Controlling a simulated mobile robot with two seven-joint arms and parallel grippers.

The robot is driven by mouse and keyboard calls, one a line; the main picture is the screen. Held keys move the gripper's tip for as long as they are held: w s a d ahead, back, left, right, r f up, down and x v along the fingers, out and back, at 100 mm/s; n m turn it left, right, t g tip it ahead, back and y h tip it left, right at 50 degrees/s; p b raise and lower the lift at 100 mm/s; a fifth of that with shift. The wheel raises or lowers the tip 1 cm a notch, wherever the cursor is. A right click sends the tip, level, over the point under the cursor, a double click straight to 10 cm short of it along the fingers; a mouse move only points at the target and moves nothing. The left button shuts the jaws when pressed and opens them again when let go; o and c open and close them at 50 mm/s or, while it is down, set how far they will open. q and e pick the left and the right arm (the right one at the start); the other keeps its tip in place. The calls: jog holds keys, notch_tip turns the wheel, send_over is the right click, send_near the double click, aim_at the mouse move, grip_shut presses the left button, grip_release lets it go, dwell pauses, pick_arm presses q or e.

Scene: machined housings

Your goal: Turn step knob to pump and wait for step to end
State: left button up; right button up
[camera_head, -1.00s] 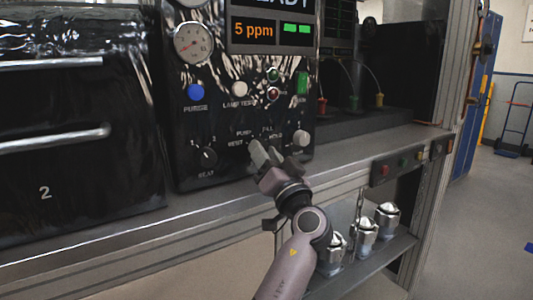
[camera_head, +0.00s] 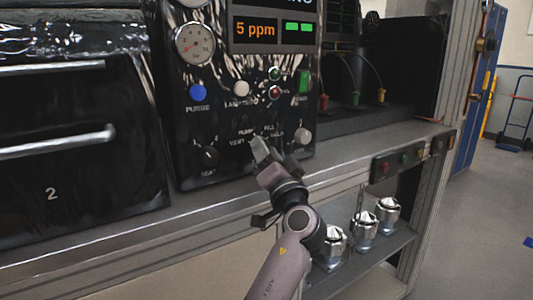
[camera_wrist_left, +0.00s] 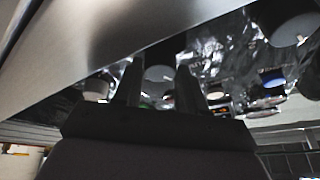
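My left gripper (camera_head: 272,152) is at the lower right part of the black control panel (camera_head: 228,165), by the labels around PUMP, VENT and FILL. The step knob is hidden behind its fingers in the head view. In the left wrist view, the two fingers (camera_wrist_left: 160,84) stand apart with a grey round shape between their tips. Whether they touch it is unclear. The display (camera_head: 273,30) reads 5 ppm with green bars, and the word above it is cut off and ends in "NG". My right gripper is not in view.
The panel also has a gauge (camera_head: 194,44), a blue PURGE button (camera_head: 197,92), a SEAT knob (camera_head: 206,156) and a pale knob (camera_head: 303,136) close to the gripper. A bench ledge (camera_head: 350,148) runs below. Several metal housings (camera_head: 364,230) stand on the lower shelf.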

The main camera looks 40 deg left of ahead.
pick_arm(q)
jog(key=o, duration=0.3)
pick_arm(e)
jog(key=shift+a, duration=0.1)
pick_arm(q)
jog(key=b+v, duration=0.2)
jog(key=v, duration=0.5)
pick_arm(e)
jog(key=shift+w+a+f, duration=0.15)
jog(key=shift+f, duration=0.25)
